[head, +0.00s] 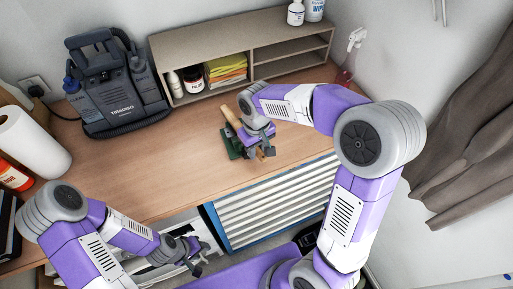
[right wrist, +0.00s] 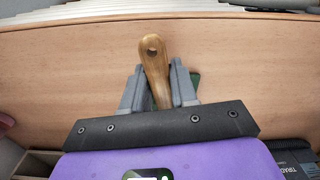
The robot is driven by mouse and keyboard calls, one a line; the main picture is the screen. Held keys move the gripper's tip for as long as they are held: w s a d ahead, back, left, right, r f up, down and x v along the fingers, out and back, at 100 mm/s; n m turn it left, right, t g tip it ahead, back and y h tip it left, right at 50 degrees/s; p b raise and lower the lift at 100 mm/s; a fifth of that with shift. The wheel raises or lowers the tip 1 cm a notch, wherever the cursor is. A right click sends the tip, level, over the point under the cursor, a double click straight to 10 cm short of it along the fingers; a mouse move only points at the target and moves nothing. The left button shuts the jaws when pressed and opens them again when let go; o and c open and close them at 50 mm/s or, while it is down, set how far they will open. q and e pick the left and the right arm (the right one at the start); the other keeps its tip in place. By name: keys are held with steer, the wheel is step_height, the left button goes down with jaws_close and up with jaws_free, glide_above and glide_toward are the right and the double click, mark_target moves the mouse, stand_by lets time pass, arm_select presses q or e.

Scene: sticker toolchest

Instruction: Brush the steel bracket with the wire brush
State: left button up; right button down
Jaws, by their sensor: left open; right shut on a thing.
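My right gripper (head: 258,148) is over the worktop, shut on the wire brush. The brush's wooden handle (head: 229,117) sticks out to the left of the gripper in the head view. In the right wrist view the handle (right wrist: 154,62), with a hole in its end, lies between the two grey fingers (right wrist: 159,88). A dark green thing (head: 231,143) is beside and under the gripper, mostly covered; I cannot tell what it is. I cannot make out the steel bracket or the bristles. My left gripper (head: 195,258) is open and empty, low in front of the bench.
The wooden worktop (head: 130,175) is clear to the left of the right gripper. A shelf unit (head: 205,45) with bottles and yellow cloths stands at the back. A dark machine (head: 115,85) and a paper roll (head: 32,143) stand left. A spray bottle (head: 350,55) stands back right.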

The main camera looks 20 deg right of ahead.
steer(key=shift+f, duration=0.35)
steer(key=shift+s, duration=0.15)
steer(key=shift+s+d+r+b, duration=0.15)
steer(key=shift+s+b, duration=0.2)
steer(key=shift+s, duration=0.35)
steer(key=shift+w, duration=0.1)
steer(key=shift+w+a+p, duration=0.15)
steer(key=shift+w+p, duration=0.1)
steer(key=shift+w, duration=0.55)
steer(key=shift+w+a+p, duration=0.15)
steer(key=shift+w+p, duration=0.1)
steer(key=shift+w, duration=0.5)
